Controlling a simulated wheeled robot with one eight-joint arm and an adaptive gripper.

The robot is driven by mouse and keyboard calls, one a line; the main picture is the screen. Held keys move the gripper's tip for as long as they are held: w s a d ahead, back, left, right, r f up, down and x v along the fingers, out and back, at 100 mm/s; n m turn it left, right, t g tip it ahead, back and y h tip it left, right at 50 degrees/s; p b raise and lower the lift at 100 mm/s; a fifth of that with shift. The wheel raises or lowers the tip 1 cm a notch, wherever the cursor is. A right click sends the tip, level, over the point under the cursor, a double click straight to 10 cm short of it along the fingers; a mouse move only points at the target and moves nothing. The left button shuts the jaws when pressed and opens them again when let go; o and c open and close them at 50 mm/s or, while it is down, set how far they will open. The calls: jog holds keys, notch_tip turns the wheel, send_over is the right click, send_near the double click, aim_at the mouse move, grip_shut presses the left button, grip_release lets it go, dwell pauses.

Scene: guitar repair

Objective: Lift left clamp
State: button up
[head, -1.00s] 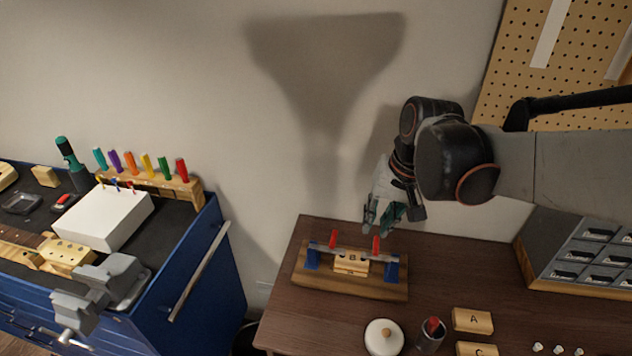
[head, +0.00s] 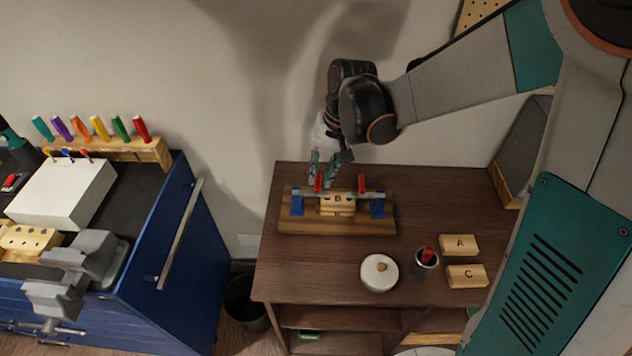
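The left clamp, with a red upright handle (head: 318,183), sits on the bar of a wooden fixture (head: 300,226) on the brown table. The right clamp (head: 361,184) has a similar red handle. A wooden block marked B (head: 338,203) lies between two blue supports (head: 297,203). My gripper (head: 323,182) points down at the left clamp, its two teal fingers apart, one on each side of the red handle as seen here. I cannot tell whether they touch it. The clamp's lower part is hard to make out.
A white round lidded pot (head: 379,273), a dark cup (head: 426,262) with a red item, and blocks A (head: 459,244) and C (head: 466,276) stand in front and to the right. A blue tool cabinet (head: 168,270) is at left.

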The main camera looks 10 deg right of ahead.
aim_at(318, 182)
jog(key=b+x, duration=0.1)
jog(key=x, duration=0.4)
grip_shut()
